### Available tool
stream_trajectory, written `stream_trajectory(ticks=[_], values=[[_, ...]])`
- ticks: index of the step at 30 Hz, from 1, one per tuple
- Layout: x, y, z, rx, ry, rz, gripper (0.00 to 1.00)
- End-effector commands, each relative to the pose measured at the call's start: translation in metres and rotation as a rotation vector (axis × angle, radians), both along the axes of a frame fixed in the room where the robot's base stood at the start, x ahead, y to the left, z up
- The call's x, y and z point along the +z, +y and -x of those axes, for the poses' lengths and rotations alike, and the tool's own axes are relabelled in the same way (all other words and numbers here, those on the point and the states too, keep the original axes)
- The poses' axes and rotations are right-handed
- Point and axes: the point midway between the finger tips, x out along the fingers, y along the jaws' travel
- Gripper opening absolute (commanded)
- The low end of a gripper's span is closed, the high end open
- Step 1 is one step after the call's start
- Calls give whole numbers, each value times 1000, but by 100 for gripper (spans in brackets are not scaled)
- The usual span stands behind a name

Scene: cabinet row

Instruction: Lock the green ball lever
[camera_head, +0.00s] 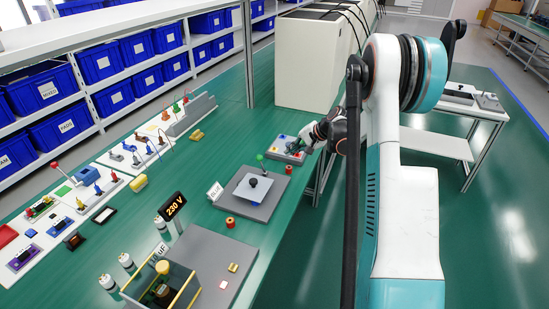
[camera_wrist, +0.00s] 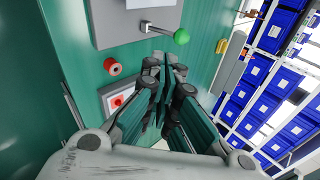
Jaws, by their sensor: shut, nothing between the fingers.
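The green ball lever (camera_head: 260,157) stands at the far edge of a grey plate on the green bench. In the wrist view its green ball (camera_wrist: 181,36) sits at the end of a short metal bar, beside the plate's white panel. My gripper (camera_head: 302,147) is shut and empty, low over the bench to the right of the lever in the head view. In the wrist view my gripper's fingertips (camera_wrist: 160,60) are together, just below the bar and ball, with a visible gap to the ball. Whether the lever is locked cannot be told.
The grey plate (camera_head: 240,207) carries a white panel with a black knob. A small box with a red button (camera_wrist: 118,102) lies beside my fingers, and a red-orange spool (camera_wrist: 112,67) stands near it. A yellow block (camera_wrist: 222,46) lies beyond the ball. A cream cabinet (camera_head: 306,65) stands behind.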

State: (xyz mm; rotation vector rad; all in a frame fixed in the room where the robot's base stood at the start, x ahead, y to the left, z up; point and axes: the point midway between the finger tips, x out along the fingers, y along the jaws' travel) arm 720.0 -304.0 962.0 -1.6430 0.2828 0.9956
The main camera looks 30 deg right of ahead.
Motion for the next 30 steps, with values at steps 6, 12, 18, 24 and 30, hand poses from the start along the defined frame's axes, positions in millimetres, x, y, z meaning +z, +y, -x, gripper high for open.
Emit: stream_trajectory(ticks=[6,12,18,24,30], values=[[-15,2,-9,-4,1,-8,0],[-42,13,-31,-2,0,-6,0],[-71,26,-56,-2,0,-6,0],[-80,39,-80,-2,0,-6,0],[-81,46,-95,-4,0,-6,0]])
